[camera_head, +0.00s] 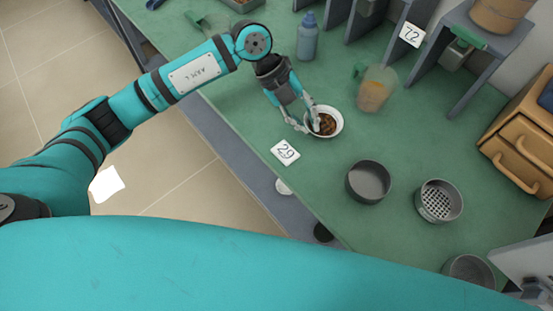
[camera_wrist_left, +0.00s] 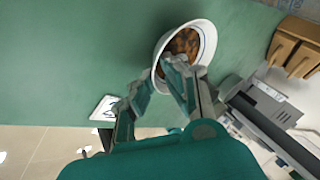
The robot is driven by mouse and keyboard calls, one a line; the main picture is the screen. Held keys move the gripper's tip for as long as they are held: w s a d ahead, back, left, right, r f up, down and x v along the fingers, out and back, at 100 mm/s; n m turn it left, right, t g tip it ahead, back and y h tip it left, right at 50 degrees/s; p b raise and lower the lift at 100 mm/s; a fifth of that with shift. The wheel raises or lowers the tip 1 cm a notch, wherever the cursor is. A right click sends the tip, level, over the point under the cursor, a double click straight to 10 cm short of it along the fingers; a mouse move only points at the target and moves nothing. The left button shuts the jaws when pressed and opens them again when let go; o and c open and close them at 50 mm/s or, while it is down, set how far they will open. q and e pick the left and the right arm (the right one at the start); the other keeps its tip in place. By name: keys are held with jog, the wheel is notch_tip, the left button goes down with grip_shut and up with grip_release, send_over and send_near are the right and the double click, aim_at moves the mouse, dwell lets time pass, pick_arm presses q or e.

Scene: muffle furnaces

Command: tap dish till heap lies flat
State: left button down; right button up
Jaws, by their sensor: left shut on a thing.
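A small white dish (camera_head: 339,122) with a brown heap (camera_head: 327,123) in it stands on the green bench top. My left gripper (camera_head: 311,125) is at the dish's left side, shut on its rim. The left wrist view shows one finger inside the dish (camera_wrist_left: 211,42) and the other outside it. The heap (camera_wrist_left: 184,42) looks dark brown with lighter orange lumps, and the finger hides part of it. I cannot tell whether the dish touches the bench. My right gripper is in neither view.
A card marked 29 (camera_head: 285,152) lies near the bench's front edge. A grey pan (camera_head: 368,181) and a perforated sieve (camera_head: 439,201) stand to the right. A blue-grey bottle (camera_head: 307,38) and a beaker with brown contents (camera_head: 374,92) stand behind. A wooden drawer box (camera_head: 518,150) is at far right.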

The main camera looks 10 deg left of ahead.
pick_arm(q)
jog(key=shift+f, duration=0.35)
jog(key=c, duration=1.4)
grip_release()
jog(key=shift+o, duration=0.2)
jog(key=shift+a, duration=0.1)
jog(key=v, duration=1.2)
